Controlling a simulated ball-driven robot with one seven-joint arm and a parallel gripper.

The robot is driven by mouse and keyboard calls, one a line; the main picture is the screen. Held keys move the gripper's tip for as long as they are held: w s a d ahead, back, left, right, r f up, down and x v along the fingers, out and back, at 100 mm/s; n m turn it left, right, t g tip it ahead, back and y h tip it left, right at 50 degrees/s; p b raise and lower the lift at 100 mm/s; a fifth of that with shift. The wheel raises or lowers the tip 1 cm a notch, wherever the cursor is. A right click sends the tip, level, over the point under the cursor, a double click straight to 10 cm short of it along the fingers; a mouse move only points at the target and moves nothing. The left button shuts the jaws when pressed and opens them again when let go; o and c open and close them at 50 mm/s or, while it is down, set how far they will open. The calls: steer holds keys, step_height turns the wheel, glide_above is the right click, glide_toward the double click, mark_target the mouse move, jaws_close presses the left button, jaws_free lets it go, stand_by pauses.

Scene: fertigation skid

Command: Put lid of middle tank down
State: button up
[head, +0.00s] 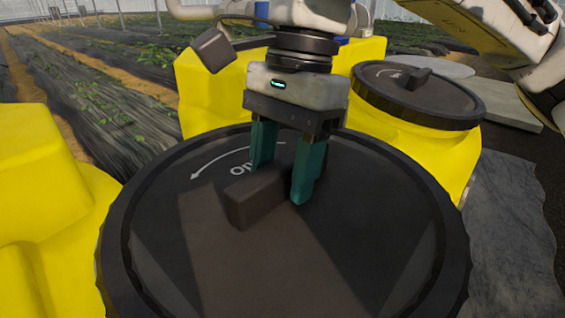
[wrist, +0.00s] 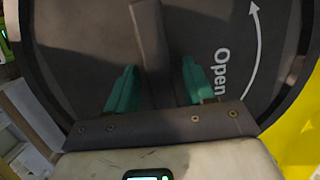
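The large round black lid (head: 375,240) fills the front of the head view and appears roughly level. It has a raised bar handle (head: 243,206), a curved arrow and the word "Open". My gripper (head: 278,188) points down at the handle with its two green fingers apart. In the wrist view the fingers (wrist: 159,66) stand on either side of the near end of the handle (wrist: 150,30), with a gap on each side. The lid (wrist: 80,60) hides whatever is directly under it, so I cannot tell how it sits on a tank.
A yellow tank (head: 415,140) with its own black lid (head: 445,98) stands behind at the right. Yellow tank bodies also stand at the left (head: 45,190) and behind my gripper (head: 200,100). Planted rows (head: 95,110) lie beyond at the left.

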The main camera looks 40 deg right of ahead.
steer(key=shift+o, duration=0.3)
steer(key=v, duration=1.2)
steer(key=shift+r, duration=0.1)
